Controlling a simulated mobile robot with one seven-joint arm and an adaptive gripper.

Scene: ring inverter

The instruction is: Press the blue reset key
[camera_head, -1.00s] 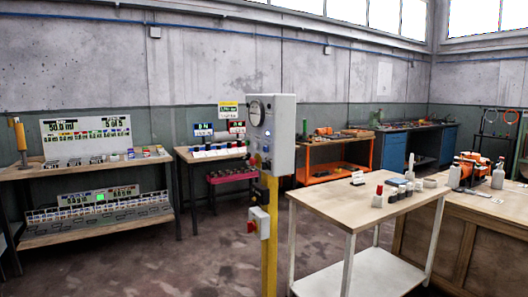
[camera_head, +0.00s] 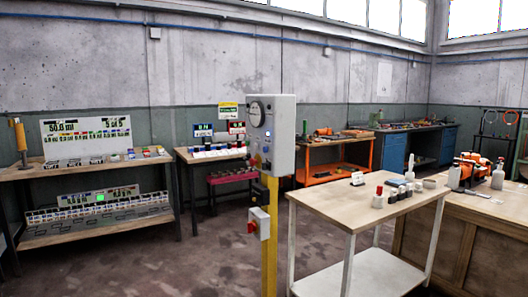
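A grey control box (camera_head: 284,133) stands on a yellow post (camera_head: 270,235) in the middle of the view, its front turned to the left. A round gauge (camera_head: 255,114) sits near the top of that front. A small blue-lit spot (camera_head: 267,134) shows below the gauge; it is too small to tell whether it is a key or a lamp. Small dark and yellow parts sit lower on the front, too small to make out. A smaller box (camera_head: 262,222) with a red button (camera_head: 251,227) is lower on the post. My gripper is not in view.
A wooden-topped table (camera_head: 350,204) with small bottles and blocks stands right of the post. A wooden bench (camera_head: 468,212) is further right. A shelf rack (camera_head: 60,237) stands at left, with other benches along the back wall. The floor (camera_head: 190,265) left of the post is clear.

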